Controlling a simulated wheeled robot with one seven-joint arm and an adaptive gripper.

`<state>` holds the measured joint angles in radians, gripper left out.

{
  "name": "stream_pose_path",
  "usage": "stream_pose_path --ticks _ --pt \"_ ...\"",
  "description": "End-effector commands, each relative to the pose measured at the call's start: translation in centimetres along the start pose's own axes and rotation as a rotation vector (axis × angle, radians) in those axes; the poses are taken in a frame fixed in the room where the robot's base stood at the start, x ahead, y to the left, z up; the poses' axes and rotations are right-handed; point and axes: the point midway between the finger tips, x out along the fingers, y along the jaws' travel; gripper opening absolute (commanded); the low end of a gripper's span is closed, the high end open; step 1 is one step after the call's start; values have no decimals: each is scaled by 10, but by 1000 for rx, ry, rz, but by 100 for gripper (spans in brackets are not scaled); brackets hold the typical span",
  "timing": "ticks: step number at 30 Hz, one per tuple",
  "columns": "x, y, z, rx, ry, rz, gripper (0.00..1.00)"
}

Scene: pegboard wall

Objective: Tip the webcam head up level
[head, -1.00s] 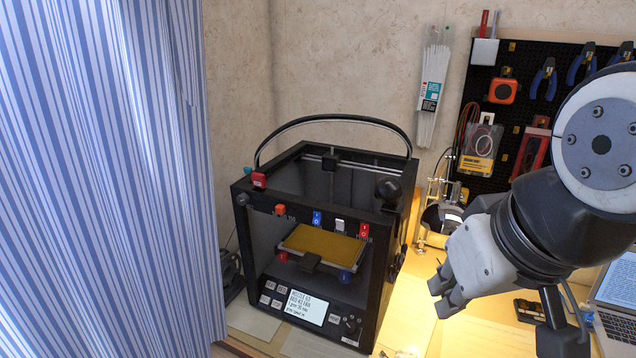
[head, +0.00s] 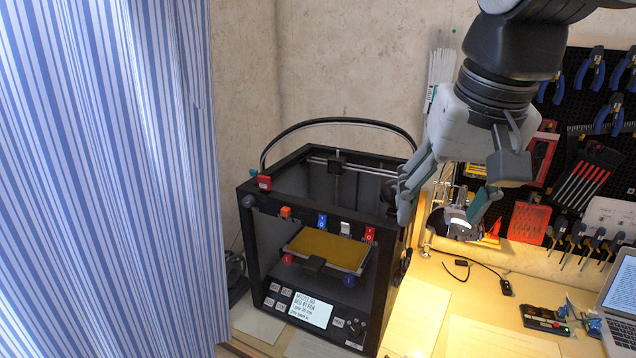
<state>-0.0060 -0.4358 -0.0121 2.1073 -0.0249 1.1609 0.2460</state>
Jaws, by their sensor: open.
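The webcam head (head: 388,193) is a small dark rounded shape at the printer's upper right front corner. My gripper's left finger overlaps its right side, and its tilt is too dark and small to tell. My gripper (head: 437,216) hangs fingers down just right of the webcam, in front of the printer's right edge. Its fingers are spread apart with nothing held between them. Whether the left finger touches the webcam or is only in front of it, I cannot tell.
The black 3D printer (head: 258,225) stands on the bench with a cable arching over its top. A black and silver device (head: 458,224) shows behind my fingers. A pegboard with tools (head: 560,115) is on the right; a laptop (head: 620,300) is below. A striped curtain (head: 110,180) fills the left.

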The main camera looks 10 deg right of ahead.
Motion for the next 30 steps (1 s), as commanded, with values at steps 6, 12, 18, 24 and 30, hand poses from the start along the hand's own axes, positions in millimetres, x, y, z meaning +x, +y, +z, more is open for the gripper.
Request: stream_pose_path --ticks 6,12,18,24,30 --pt "-15 -12 -76 195 -116 61 63" --pt "-13 -22 -136 376 -207 140 63" --pt "3 -32 -187 554 -282 236 63" --pt "23 -39 -218 698 -331 326 63" --pt "32 -42 -228 761 -347 368 63"
